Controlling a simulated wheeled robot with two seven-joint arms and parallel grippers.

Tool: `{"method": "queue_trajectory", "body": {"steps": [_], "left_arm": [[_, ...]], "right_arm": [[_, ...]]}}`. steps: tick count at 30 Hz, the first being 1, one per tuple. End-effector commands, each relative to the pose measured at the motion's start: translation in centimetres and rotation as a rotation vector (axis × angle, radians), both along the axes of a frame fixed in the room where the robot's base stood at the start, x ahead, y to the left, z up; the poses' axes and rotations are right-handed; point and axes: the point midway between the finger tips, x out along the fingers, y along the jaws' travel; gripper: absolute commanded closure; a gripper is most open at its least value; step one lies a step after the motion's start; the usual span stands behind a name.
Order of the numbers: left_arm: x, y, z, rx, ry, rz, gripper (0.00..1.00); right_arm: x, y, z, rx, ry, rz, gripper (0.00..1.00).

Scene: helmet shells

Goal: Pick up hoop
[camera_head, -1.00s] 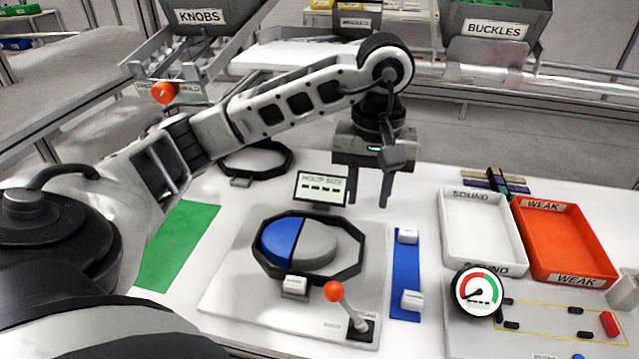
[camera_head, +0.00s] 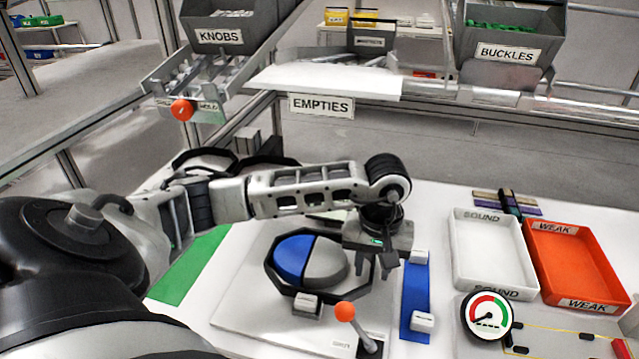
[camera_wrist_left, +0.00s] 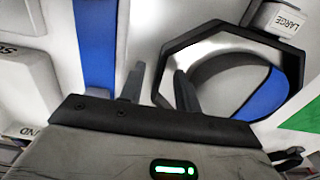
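A black octagonal hoop (camera_head: 277,276) lies on a pale board around a domed shell (camera_head: 293,257), half blue and half grey. In the head view my left gripper (camera_head: 374,266) is low over the hoop's right side, fingers pointing down. In the left wrist view the fingers (camera_wrist_left: 160,86) are spread, with the hoop's near edge (camera_wrist_left: 292,65) of the ring's far side visible and its closest rim between them. I cannot tell whether they touch it. The palm hides part of the hoop. My right gripper is out of view.
An orange-knobbed lever (camera_head: 346,312) stands in front of the hoop. A blue strip (camera_head: 415,300) with white blocks lies to its right, then a white tray (camera_head: 493,292) and an orange tray (camera_head: 575,262). Other black rings (camera_head: 205,158) are behind my arm.

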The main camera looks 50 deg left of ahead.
Motion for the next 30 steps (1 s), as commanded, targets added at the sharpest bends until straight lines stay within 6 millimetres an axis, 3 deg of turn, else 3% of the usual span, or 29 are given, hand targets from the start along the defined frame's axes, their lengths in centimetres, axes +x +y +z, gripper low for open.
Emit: {"method": "queue_trajectory", "body": {"steps": [5, 9, 20, 23, 30], "left_arm": [[0.0, 0.0, 0.0, 0.001, -0.001, 0.0, 0.67], [0.0, 0.0, 0.0, 0.001, -0.001, 0.0, 1.0], [0.1, 0.0, 0.3, 0.0, -0.002, 0.001, 1.0], [0.2, 0.0, 1.3, 0.001, -0.005, 0.001, 1.0], [0.2, 0.0, 6.0, 0.001, -0.008, 0.0, 1.0]], "right_arm": [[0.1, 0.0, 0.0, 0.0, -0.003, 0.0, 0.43], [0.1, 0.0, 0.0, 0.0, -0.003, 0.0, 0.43], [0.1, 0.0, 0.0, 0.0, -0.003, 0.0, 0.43], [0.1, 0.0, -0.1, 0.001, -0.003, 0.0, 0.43], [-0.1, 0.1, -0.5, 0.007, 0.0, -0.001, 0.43]]}}
